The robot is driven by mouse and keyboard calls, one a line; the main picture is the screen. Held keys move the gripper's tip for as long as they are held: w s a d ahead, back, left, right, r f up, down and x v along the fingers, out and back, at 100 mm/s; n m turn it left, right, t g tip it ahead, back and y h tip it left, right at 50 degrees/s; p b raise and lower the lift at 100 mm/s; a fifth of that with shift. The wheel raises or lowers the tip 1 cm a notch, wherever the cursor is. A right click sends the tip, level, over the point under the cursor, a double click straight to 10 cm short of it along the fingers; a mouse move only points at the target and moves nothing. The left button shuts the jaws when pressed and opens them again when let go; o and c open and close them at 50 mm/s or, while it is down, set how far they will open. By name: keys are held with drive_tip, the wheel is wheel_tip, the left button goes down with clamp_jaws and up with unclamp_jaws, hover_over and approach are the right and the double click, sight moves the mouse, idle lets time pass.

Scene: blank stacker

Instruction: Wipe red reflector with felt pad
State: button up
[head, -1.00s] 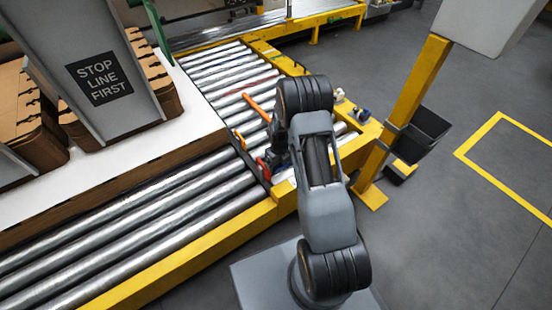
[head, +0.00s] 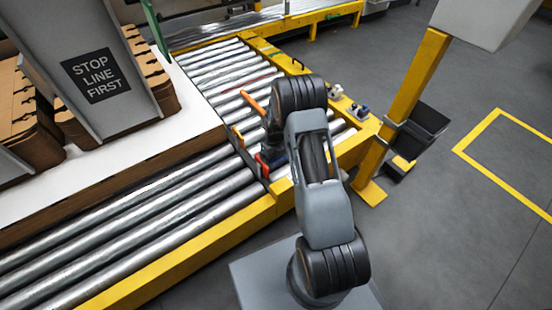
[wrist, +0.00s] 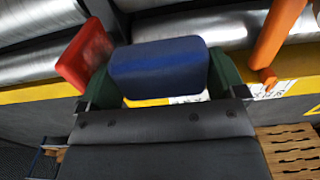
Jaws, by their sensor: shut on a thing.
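My gripper (wrist: 161,75) is shut on the felt pad (wrist: 158,66), a dark blue rounded block between two green fingers in the wrist view. The red reflector (wrist: 85,54) is a red tilted block just left of the pad, close by the left finger. I cannot tell whether pad and reflector touch. In the head view the red reflector (head: 262,166) shows at the conveyor's near edge, and my arm hides most of the gripper there.
An orange bar (wrist: 275,40) stands right of the pad; it also shows in the head view (head: 254,104). Metal rollers (head: 150,215) and a yellow frame (head: 180,255) surround the spot. A yellow post (head: 410,95) stands to the right. A white-topped stack platform (head: 190,125) is at left.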

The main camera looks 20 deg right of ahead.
drive_tip(key=shift+w+a+b, duration=0.25)
drive_tip(key=shift+w, duration=0.55)
drive_tip(key=shift+w+a+b, duration=0.2)
drive_tip(key=shift+w, duration=0.6)
drive_tip(key=shift+s+d+p, duration=0.2)
drive_tip(key=shift+s+p, duration=0.1)
drive_tip(key=shift+s, duration=0.5)
drive_tip(key=shift+s+d+p, duration=0.15)
drive_tip(key=shift+s+p, duration=0.2)
drive_tip(key=shift+s, duration=0.45)
drive_tip(key=shift+s+d+p, duration=0.2)
drive_tip(key=shift+s+p, duration=0.1)
drive_tip(key=shift+s, duration=0.5)
drive_tip(key=shift+s+d, duration=0.1)
drive_tip(key=shift+s, duration=1.1)
drive_tip(key=shift+f, duration=0.1)
drive_tip(key=shift+w+d, duration=0.2)
drive_tip(key=shift+d, duration=0.8)
drive_tip(key=shift+w+d, duration=0.25)
drive_tip(key=shift+d, duration=0.75)
drive_tip(key=shift+w+d, duration=0.2)
drive_tip(key=shift+d, duration=0.8)
drive_tip(key=shift+d, duration=0.1)
drive_tip(key=shift+w+d+b, duration=0.15)
drive_tip(key=shift+d+b, duration=0.05)
drive_tip(key=shift+d, duration=0.5)
drive_tip(key=shift+w+d+b, duration=0.15)
drive_tip(key=shift+d+b, duration=0.05)
drive_tip(key=shift+d, duration=0.45)
